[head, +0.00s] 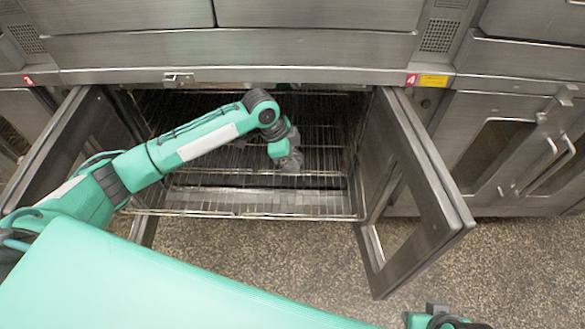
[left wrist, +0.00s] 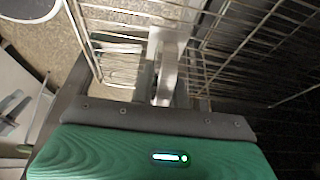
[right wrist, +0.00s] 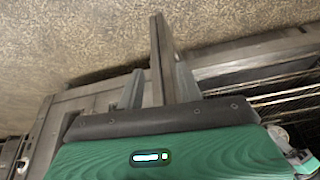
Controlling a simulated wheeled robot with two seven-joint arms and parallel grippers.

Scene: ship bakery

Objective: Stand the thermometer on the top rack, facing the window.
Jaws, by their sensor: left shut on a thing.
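My left gripper (head: 290,160) is inside the open oven, over the wire racks. In the left wrist view it is shut on a pale metallic thing (left wrist: 166,70), which seems to be the thermometer. Its dial face does not show, so I cannot tell which way it faces. In the head view the gripper hides it. The top rack (head: 240,216) appears to be the wide wire one at the front; I cannot tell whether the held thing touches it. The window (head: 397,205) is in the right oven door. My right gripper (right wrist: 160,85) is low outside the oven, its fingers apart.
Both oven doors stand open: the right door (head: 432,165) juts out beside the opening, the left door (head: 70,135) lies behind my left arm. Closed steel ovens (head: 510,150) stand to the right. The speckled floor (head: 520,270) is clear at lower right.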

